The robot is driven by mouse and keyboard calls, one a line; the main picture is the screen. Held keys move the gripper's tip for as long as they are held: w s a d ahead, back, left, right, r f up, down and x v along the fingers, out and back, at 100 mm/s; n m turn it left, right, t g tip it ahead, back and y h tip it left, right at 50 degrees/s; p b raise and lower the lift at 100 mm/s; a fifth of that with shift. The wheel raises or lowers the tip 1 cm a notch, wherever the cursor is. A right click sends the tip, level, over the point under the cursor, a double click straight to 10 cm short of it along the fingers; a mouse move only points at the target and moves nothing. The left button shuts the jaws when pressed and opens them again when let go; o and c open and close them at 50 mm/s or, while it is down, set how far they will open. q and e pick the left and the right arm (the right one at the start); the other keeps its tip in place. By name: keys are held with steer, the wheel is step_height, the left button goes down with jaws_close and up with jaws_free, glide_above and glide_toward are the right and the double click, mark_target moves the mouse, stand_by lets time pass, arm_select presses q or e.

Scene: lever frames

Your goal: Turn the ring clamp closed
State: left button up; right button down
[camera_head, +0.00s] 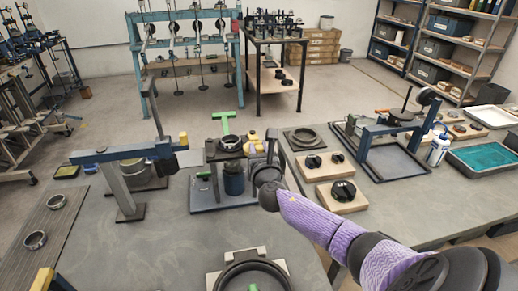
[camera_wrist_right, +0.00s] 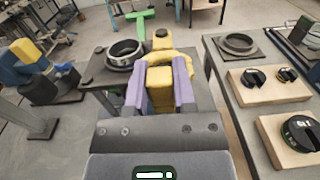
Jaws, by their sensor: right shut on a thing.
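The ring clamp appears as a dark metal ring (camera_wrist_right: 125,54) on top of a stand in the right wrist view. It also shows in the head view (camera_head: 230,143), with a green T-shaped piece (camera_head: 224,120) behind it. A yellow handle (camera_wrist_right: 160,97) sits at the ring's right side. My right gripper (camera_head: 258,148) is at this handle, its two purple fingers shut on it in the right wrist view (camera_wrist_right: 160,80). How the handle joins the ring is partly hidden by the fingers. My left gripper is not in view.
A blue beam fixture (camera_head: 122,178) stands left of the clamp. Wooden blocks with black knobs (camera_head: 343,190) lie to the right. A blue-framed rig (camera_head: 392,145) stands farther right. Another dark ring (camera_head: 250,277) is at the near edge. Grey tabletop is bare at centre left.

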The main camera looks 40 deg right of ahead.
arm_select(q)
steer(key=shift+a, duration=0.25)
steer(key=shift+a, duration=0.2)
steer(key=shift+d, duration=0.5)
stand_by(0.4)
